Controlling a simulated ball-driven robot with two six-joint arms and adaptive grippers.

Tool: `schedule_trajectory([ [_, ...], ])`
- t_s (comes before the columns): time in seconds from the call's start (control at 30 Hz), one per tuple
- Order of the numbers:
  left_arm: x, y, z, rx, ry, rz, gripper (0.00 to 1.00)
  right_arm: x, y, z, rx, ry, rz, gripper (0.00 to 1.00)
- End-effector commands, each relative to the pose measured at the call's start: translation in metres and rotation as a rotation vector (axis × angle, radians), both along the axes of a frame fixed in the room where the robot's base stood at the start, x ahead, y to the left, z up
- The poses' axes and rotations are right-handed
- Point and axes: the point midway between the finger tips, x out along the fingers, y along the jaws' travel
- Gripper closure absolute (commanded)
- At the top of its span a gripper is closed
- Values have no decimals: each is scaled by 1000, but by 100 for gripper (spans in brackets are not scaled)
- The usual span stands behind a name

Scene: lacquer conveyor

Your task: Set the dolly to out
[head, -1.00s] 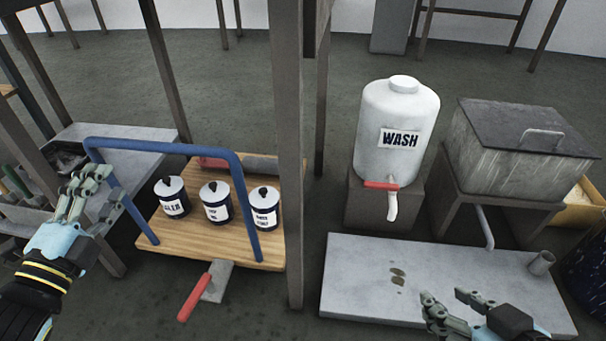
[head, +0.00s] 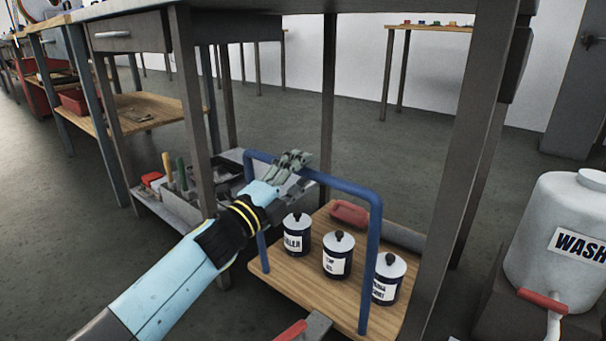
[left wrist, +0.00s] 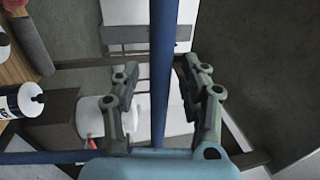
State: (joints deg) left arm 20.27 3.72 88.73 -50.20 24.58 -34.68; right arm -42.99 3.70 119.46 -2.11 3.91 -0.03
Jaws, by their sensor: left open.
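The dolly is a wooden board (head: 291,281) with a blue tube handle (head: 345,186) arching over it, standing under the bench. Several dark cans with white labels and lids stand on it, among them the can at left (head: 297,236). My left gripper (head: 296,160) is at the left part of the handle's top bar. In the left wrist view the blue bar (left wrist: 163,70) runs between the two open fingers (left wrist: 163,105), and I see no closing on it. My right gripper is out of the head view. A red lever (head: 292,331) shows at the dolly's front edge, cut off below.
Bench legs (head: 195,110) stand close to the dolly on both sides. A low grey shelf with tools (head: 180,205) is to the left. The white WASH tank (head: 560,235) stands at the right. Open floor (head: 60,230) lies at the left front.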

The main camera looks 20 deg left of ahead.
Motion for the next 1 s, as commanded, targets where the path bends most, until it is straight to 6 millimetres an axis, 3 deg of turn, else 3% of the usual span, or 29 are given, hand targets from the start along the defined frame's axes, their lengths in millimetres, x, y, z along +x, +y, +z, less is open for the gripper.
schedule_trajectory([
  [0.37, 7, -3, 2, -1, 0, 0, 56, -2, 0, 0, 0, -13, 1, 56],
  [0.7, 7, -3, 1, -1, 1, 0, 99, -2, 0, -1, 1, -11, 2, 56],
  [1.0, 7, -3, 1, -1, 1, 0, 100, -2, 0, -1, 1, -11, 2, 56],
])
